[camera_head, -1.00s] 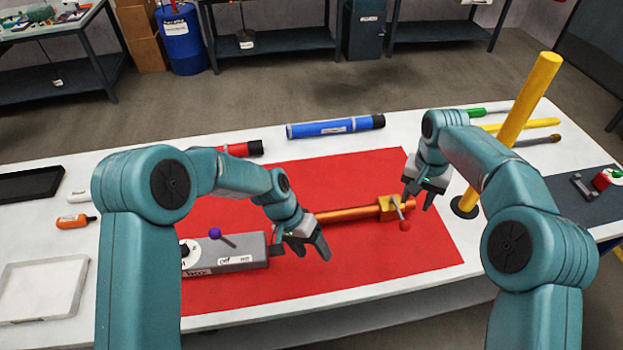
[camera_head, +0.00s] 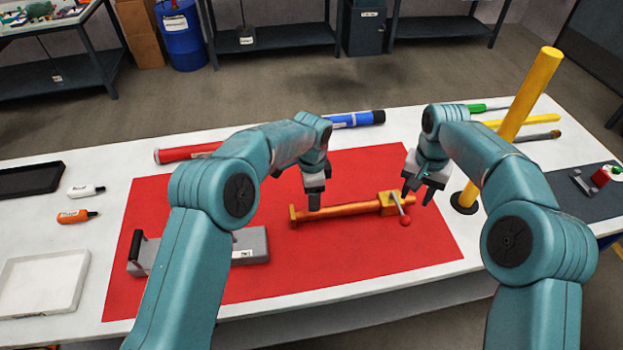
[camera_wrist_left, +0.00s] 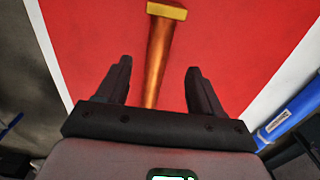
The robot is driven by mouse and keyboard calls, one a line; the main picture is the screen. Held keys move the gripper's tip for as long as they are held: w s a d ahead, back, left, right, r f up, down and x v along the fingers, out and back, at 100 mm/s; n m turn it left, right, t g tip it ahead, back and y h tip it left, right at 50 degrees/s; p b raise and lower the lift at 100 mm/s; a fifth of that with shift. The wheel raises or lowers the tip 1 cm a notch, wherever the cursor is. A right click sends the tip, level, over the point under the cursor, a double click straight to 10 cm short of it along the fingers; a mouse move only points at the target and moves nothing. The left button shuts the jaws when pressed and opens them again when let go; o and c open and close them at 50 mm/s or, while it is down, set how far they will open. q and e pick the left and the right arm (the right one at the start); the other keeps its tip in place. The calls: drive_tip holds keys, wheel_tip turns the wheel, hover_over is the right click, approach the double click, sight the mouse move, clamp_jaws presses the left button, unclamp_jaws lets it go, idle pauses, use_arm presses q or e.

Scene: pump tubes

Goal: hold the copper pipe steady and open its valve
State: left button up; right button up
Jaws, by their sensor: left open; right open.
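The copper pipe (camera_head: 338,210) lies on the red mat (camera_head: 250,290), with a square flange at its left end and a valve block (camera_head: 388,202) at its right. The valve has a silver lever with a red ball tip (camera_head: 405,221). My left gripper (camera_head: 314,200) is open above the left part of the pipe, pointing down. In the left wrist view the pipe (camera_wrist_left: 158,60) runs between the open fingers (camera_wrist_left: 160,85). Contact with the pipe cannot be told. My right gripper (camera_head: 418,196) is open, just right of the valve and lever, and looks empty.
A grey box (camera_head: 250,242) sits left on the mat, partly behind my left arm. Red (camera_head: 185,153) and blue (camera_head: 355,119) tubes lie behind the mat. A yellow post (camera_head: 510,125) stands close to my right arm. A white tray (camera_head: 42,285) is at left.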

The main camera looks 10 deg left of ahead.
sight(311, 214)
use_arm(q)
wheel_tip(311, 214, down, 8)
drive_tip(key=shift+f, duration=0.5)
drive_tip(key=shift+s+f, duration=0.15)
drive_tip(key=shift+f, duration=0.05)
